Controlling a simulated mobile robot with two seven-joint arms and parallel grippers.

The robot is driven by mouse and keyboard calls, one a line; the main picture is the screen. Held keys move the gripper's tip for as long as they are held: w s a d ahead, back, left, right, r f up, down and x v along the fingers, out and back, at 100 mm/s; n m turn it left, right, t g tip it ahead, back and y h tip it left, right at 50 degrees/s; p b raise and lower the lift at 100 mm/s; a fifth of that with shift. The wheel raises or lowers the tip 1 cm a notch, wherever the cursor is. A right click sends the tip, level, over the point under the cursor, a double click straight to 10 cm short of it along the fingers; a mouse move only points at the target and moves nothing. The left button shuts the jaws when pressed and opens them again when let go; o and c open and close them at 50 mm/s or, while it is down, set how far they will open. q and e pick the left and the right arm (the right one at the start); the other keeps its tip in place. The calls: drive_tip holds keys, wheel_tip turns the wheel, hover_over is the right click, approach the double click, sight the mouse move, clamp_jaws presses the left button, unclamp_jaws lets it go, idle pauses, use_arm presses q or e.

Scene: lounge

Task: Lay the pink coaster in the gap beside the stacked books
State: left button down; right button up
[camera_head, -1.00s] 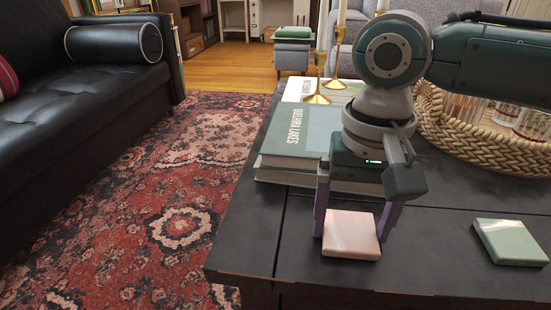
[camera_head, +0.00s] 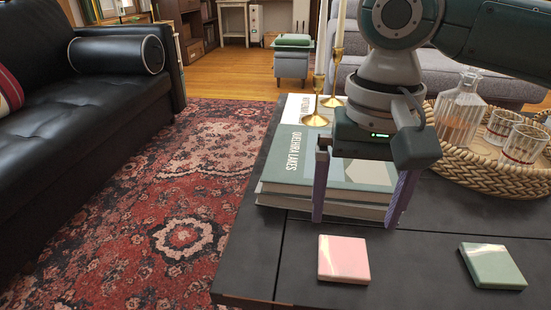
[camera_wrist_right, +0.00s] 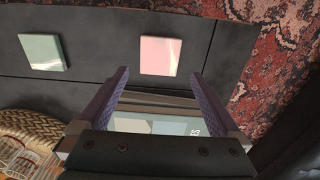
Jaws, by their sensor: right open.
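The pink coaster (camera_head: 343,259) lies flat on the dark table (camera_head: 400,265), in front of the stacked books (camera_head: 300,165). It also shows in the right wrist view (camera_wrist_right: 160,55), beyond the fingertips. My right gripper (camera_head: 355,218) is open and empty, its purple fingers spread above and behind the coaster, in front of the books' near edge. The fingers do not touch the coaster. The books also show between the fingers in the right wrist view (camera_wrist_right: 155,122). My left gripper is not in view.
A green coaster (camera_head: 492,266) lies to the right of the pink one. A woven tray (camera_head: 490,180) with a decanter (camera_head: 460,105) and glasses (camera_head: 523,144) stands at the right. Bare tabletop lies between the coasters.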

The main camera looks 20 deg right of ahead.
drive_tip(key=s+a+f+n+t+y+p, duration=0.1)
drive_tip(key=s+a+n+t+y, duration=0.15)
drive_tip(key=s+a+n, duration=0.65)
drive_tip(key=s+d+t+h, duration=0.1)
drive_tip(key=s+d+h, duration=0.1)
drive_tip(key=s+d, duration=0.4)
drive_tip(key=shift+s+r+m, duration=0.15)
drive_tip(key=shift+s+m, duration=0.15)
drive_tip(key=shift+s, duration=0.1)
